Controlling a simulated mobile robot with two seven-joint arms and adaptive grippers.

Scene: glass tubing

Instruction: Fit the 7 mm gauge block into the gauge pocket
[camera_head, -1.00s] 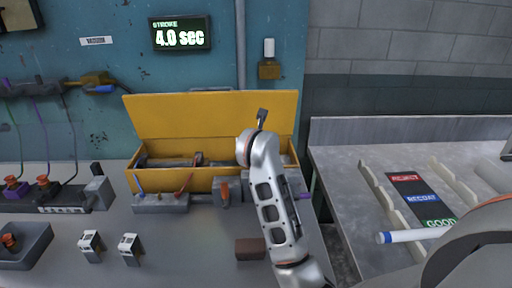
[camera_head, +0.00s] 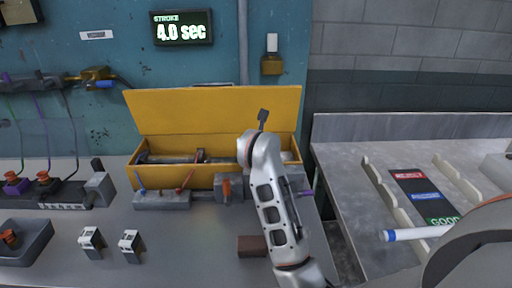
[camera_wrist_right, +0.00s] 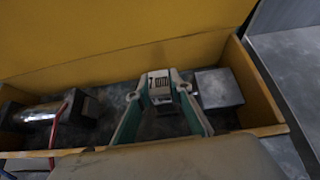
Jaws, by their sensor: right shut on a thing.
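The 7 mm gauge block (camera_wrist_right: 160,82), a pale block with a dark "7" mark, shows in the right wrist view between the tips of my right gripper (camera_wrist_right: 159,92). The green-sided fingers are shut on it. It is over the inside of the yellow box (camera_head: 215,112), between a steel cylinder and a grey block. I cannot tell its height above the floor. In the head view my right arm hides the gripper and the block. I cannot make out the gauge pocket for certain. My left gripper is not in view.
The grey block (camera_wrist_right: 218,88) and the steel cylinder (camera_wrist_right: 38,116) with a red lever (camera_wrist_right: 62,108) flank the gripper. The box's raised yellow lid stands behind.

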